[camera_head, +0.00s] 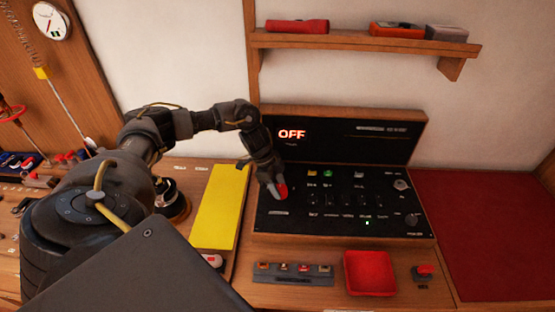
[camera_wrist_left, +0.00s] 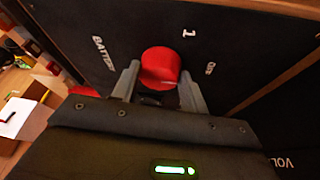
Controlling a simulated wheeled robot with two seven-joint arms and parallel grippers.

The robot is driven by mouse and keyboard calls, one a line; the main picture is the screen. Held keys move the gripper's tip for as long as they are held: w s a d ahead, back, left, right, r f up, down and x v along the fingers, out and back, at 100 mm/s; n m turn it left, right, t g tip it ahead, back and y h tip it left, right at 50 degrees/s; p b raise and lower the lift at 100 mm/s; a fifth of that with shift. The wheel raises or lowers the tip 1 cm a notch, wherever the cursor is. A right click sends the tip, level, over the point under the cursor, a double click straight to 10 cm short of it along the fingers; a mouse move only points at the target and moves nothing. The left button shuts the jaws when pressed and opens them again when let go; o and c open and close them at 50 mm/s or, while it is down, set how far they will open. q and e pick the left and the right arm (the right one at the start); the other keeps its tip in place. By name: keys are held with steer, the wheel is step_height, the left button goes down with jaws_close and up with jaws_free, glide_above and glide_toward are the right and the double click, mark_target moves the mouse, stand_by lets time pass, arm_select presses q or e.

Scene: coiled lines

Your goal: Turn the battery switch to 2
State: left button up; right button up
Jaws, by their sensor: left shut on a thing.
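The battery switch is a red knob (camera_head: 282,189) at the left end of the black control panel (camera_head: 300,212). My left gripper (camera_head: 276,187) reaches down to it from the upper left and is shut on it. In the left wrist view the red knob (camera_wrist_left: 160,67) sits between the two grey fingers of the gripper (camera_wrist_left: 159,88). The labels "BATTERY", "1" and "OFF" show around the knob there; no "2" is visible. A display (camera_head: 291,134) on the upright back panel reads "OFF" in red. My right gripper is not in view.
A yellow board (camera_head: 220,207) lies left of the panel. A red tray (camera_head: 369,272), a small block with a row of buttons (camera_head: 293,272) and a red switch (camera_head: 424,273) are in front. A shelf (camera_head: 350,41) hangs above; a red mat (camera_head: 495,235) lies right.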

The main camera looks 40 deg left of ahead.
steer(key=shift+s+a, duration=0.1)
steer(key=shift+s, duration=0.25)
